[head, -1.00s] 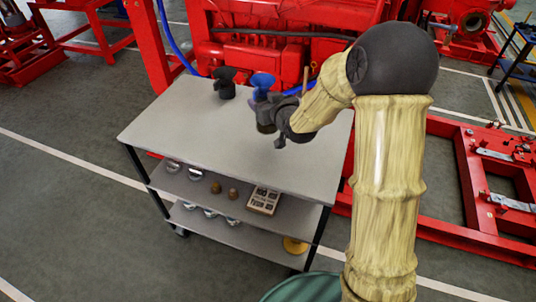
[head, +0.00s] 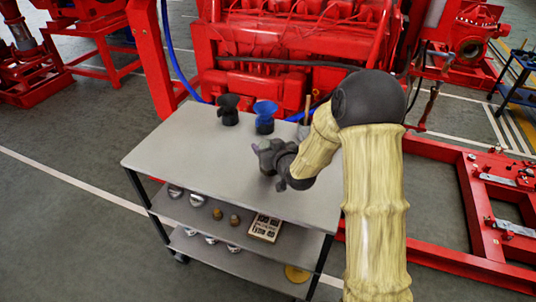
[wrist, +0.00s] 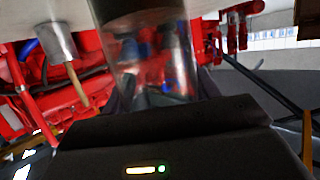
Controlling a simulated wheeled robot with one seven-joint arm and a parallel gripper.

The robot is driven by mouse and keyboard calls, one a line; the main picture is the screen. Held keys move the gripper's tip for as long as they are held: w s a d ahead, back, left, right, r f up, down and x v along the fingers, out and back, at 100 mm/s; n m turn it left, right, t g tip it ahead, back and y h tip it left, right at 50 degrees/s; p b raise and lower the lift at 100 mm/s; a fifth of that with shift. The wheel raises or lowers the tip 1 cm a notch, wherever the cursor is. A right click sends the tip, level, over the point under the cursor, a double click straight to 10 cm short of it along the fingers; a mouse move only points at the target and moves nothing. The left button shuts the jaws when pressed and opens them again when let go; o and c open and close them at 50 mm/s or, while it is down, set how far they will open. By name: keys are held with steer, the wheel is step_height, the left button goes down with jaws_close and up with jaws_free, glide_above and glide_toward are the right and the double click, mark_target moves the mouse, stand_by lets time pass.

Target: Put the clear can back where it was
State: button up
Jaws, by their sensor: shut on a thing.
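The clear can (wrist: 150,50) is a see-through cylinder with a dark rim band. It fills the upper middle of the wrist view, between the dark fingers of my gripper. My gripper (head: 268,157) is shut on it, over the middle of the grey cart top (head: 180,155). In the head view the can is hard to make out against the dark gripper. I cannot tell from the pictures how high the can is above the top.
A metal can (wrist: 57,42) with a wooden stick is nearby. The red engine (head: 290,60) rises behind. The left and front of the cart top are clear.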

steer(key=shift+f, duration=1.75)
steer(key=shift+f, duration=0.1)
steer(key=o, duration=1.2)
steer(key=shift+c, duration=0.2)
steer(key=b+v, duration=0.1)
steer(key=v, duration=1.1)
